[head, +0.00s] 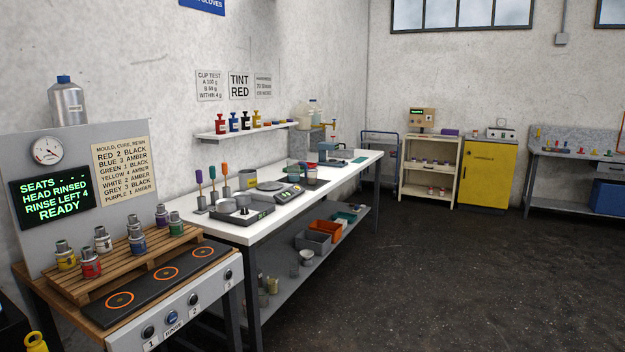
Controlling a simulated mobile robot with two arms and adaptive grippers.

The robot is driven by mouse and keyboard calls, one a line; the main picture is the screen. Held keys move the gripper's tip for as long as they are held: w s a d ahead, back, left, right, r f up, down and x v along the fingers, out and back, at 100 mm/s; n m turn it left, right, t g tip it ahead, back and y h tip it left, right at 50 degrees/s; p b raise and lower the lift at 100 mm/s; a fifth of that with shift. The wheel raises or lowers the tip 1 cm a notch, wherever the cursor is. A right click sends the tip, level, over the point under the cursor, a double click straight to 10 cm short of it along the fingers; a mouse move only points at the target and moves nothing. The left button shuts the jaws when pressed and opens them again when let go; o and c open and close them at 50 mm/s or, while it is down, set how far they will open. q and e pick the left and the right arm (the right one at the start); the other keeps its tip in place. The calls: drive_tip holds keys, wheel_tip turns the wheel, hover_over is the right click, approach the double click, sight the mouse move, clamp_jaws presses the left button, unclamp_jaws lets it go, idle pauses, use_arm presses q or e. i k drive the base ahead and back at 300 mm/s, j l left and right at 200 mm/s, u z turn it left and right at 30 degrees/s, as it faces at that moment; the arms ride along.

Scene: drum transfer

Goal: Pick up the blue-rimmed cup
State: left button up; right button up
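I cannot pick out a blue-rimmed cup for certain. Neither of my grippers is in view.
A wooden pallet (190,236) with several small colour-banded drums (91,264) stands at the left, behind a black plate with three orange rings (170,272). The white bench (352,170) runs back along the wall. The dark floor (440,270) at the right is clear.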

sight(311, 173)
drive_tip(key=i+j+z, duration=0.1)
drive_tip(key=i+z, duration=0.3)
drive_tip(key=i, duration=0.5)
drive_tip(key=i+j+z, duration=0.1)
drive_tip(key=i+z, duration=0.35)
drive_tip(key=i, duration=2.75)
drive_tip(key=i+u, duration=0.45)
drive_tip(key=i+l+u, duration=0.15)
drive_tip(key=i+u, duration=0.3)
drive_tip(key=i+l+u, duration=0.45)
drive_tip(key=i+j, duration=0.05)
drive_tip(key=j, duration=0.05)
